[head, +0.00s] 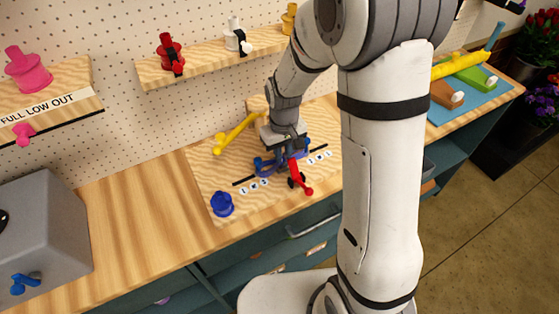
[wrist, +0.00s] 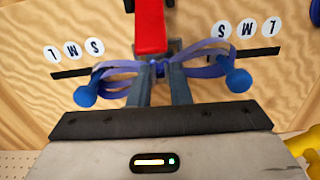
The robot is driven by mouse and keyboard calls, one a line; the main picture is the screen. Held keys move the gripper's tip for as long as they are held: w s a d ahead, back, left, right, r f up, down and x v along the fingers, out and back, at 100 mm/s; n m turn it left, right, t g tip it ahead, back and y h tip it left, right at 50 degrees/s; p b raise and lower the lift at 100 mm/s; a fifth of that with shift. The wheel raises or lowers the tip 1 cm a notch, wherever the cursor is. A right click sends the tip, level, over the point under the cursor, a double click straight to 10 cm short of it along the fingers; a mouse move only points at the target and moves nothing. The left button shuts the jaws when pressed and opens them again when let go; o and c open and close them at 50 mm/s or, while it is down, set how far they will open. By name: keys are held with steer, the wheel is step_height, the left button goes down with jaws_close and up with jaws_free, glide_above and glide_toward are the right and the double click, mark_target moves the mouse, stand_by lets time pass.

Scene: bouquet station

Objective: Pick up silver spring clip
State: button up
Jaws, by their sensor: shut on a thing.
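My gripper (head: 286,150) is low over the wooden board, and its two dark fingers (wrist: 159,75) show in the wrist view. The fingers are shut on the middle of a blue-purple looped piece (wrist: 206,71) with a round blue knob at each side. A small blue part shows between the fingertips. In the head view the looped piece (head: 264,166) shows around the gripper, partly hidden by it. I cannot make out a silver spring clip; the space between the fingertips is mostly covered. A red lever piece (wrist: 150,28) with black wheels lies just beyond the fingertips, also seen in the head view (head: 296,174).
The board (head: 205,178) has black slots with white S, M, L labels. A yellow rod (head: 238,133) and a blue knob (head: 222,204) are on it. A grey box (head: 45,232) stands at left. Shelves (head: 208,62) hang behind. The counter between box and board is clear.

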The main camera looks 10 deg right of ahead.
jaws_close()
